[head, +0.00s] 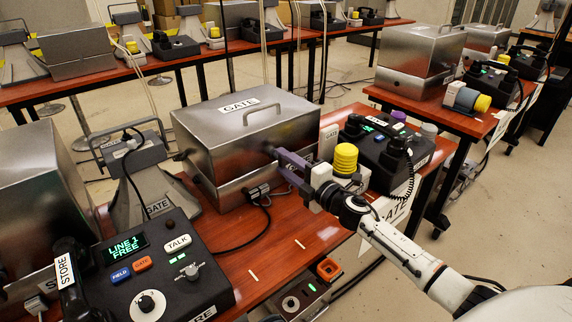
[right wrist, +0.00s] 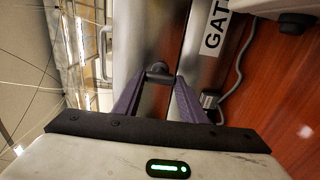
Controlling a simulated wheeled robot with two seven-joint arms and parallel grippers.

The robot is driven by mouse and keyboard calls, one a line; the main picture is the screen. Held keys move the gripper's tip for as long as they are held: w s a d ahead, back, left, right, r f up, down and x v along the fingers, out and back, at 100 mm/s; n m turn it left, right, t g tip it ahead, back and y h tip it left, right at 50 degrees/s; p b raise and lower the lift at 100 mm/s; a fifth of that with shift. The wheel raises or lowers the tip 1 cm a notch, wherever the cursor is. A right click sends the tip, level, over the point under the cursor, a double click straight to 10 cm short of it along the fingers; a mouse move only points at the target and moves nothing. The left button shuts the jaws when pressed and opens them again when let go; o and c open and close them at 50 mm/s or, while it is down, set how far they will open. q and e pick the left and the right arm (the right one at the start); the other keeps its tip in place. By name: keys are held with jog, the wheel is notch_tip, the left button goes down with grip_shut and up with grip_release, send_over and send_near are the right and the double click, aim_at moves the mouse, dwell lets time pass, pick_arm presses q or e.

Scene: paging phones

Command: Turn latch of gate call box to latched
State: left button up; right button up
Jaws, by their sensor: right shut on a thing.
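The gate call box is a steel box (head: 225,150) with a GATE label on its lid, on the red-brown table in the middle of the head view. Its lid is down. My right gripper (head: 279,157) reaches the right part of the box's front face. In the right wrist view its purple fingers (right wrist: 160,84) are closed on the latch, a small dark knob (right wrist: 159,69) on the steel. The fingers hide most of the latch in the head view, and I cannot tell its turn angle. My left gripper is not in view.
A yellow ribbed beacon (head: 345,159) and a black GATE phone (head: 385,145) stand close by my right gripper. A black STORE console (head: 160,270) is at front left. A grey cable plug (head: 258,191) sits low on the box front.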

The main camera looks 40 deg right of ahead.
jog(key=o, duration=1.1)
jog(key=shift+c, duration=0.2)
jog(key=shift+s, duration=0.15)
jog(key=s, duration=1)
jog(key=shift+d, duration=0.4)
